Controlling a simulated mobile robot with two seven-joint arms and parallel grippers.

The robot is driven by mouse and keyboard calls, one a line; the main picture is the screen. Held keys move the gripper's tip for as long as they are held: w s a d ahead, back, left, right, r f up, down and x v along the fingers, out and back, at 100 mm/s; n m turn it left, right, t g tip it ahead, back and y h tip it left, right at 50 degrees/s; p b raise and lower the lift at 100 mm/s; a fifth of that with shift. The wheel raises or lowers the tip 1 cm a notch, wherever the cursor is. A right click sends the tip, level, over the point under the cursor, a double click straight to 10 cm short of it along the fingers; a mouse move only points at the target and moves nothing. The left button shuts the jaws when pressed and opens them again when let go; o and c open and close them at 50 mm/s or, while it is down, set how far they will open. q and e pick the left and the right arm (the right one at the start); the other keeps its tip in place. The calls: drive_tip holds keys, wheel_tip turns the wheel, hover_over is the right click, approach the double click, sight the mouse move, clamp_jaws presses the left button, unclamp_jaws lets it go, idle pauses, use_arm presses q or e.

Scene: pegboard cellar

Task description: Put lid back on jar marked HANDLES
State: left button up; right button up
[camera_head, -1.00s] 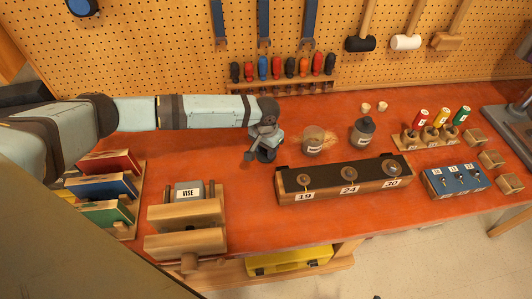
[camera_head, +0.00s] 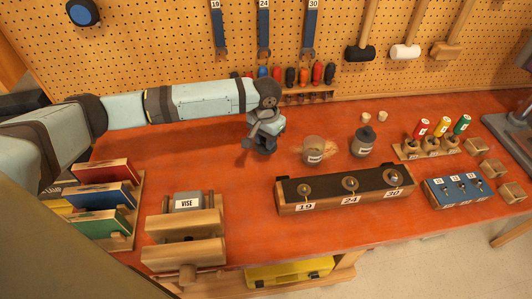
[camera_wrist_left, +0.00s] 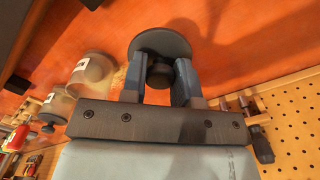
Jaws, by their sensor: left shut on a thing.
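My left gripper (camera_head: 262,142) is shut on the knob of a dark round lid (camera_wrist_left: 160,42), held between the two fingers (camera_wrist_left: 158,82); in the head view the lid is mostly hidden by the gripper. An open clear jar (camera_head: 313,152) with a white label stands just right of the gripper, and also shows in the left wrist view (camera_wrist_left: 92,70). A second jar (camera_head: 362,145) with a dark knobbed lid on stands further right. The label words are too small to read for certain. My right gripper is not in view.
A wooden block with sockets marked 19, 24 and 30 (camera_head: 345,192) stands in front of the jars. A vise (camera_head: 187,228) and coloured upright books (camera_head: 105,195) are at left. A screwdriver rack (camera_head: 300,97) is behind. Bare red bench (camera_head: 240,185) lies in front of the gripper.

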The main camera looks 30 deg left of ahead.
use_arm(q)
wheel_tip(320, 180, up, 10)
drive_tip(key=shift+r+b, duration=0.1)
drive_tip(key=shift+b, duration=0.3)
drive_tip(key=w+d+f+b, duration=0.1)
drive_tip(key=w+d+f, duration=0.1)
drive_tip(key=w+d, duration=0.1)
drive_tip(key=w+d+f+b, duration=0.1)
drive_tip(key=w+d+f, duration=0.2)
drive_tip(key=d, duration=0.2)
drive_tip(key=w+d+f+b, duration=0.1)
drive_tip(key=w+d+f, duration=0.2)
drive_tip(key=shift+d+f+b, duration=0.25)
drive_tip(key=shift+d+b, duration=0.05)
drive_tip(key=shift+d, duration=0.1)
drive_tip(key=shift+f, duration=0.9)
drive_tip(key=shift+p, duration=0.7)
